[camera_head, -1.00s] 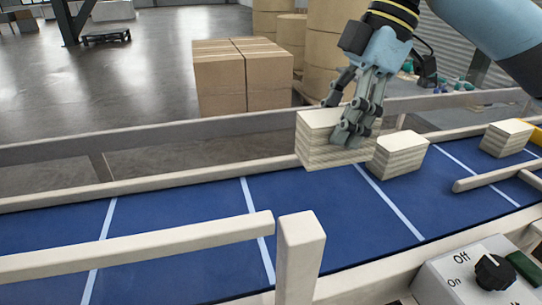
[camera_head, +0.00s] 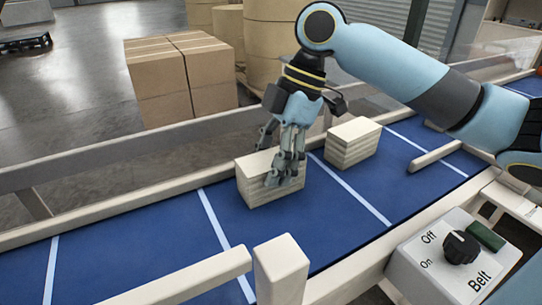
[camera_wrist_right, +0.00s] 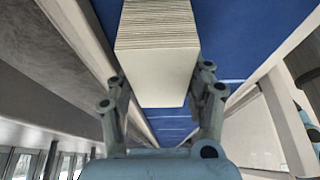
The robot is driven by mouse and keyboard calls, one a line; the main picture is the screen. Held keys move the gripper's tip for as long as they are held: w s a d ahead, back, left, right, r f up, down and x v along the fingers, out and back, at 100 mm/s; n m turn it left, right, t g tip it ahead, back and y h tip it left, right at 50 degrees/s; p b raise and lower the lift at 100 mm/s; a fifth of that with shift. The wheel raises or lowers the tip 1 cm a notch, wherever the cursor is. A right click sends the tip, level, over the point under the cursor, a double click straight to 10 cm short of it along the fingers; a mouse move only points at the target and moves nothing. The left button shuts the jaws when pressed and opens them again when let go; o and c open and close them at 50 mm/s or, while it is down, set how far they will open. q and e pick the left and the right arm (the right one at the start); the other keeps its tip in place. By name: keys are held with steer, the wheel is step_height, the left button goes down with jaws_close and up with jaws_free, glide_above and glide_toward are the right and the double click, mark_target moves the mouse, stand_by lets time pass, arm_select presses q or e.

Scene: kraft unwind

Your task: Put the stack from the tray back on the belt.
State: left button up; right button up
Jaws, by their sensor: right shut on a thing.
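A pale, layered stack of sheets (camera_head: 256,183) is held in my right gripper (camera_head: 284,176), whose fingers close on its sides from above. It is over the near-middle part of the blue belt (camera_head: 165,235), at or just above the surface; I cannot tell whether it touches. The right wrist view shows the stack (camera_wrist_right: 157,55) between the two fingers (camera_wrist_right: 160,92). A second, similar stack (camera_head: 352,145) sits on the belt to the right, apart from the held one. The tray cannot be made out. My left gripper is out of view.
Cream rails (camera_head: 110,212) run along the belt, with a post (camera_head: 280,268) at the near side. A belt control box (camera_head: 425,272) with a black knob (camera_head: 461,247) stands at lower right. Cardboard boxes (camera_head: 180,80) stand behind. Bare belt lies left of the held stack.

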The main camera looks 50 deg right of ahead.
steer(key=o, duration=1.4)
steer(key=shift+c, duration=0.2)
steer(key=v, duration=1.2)
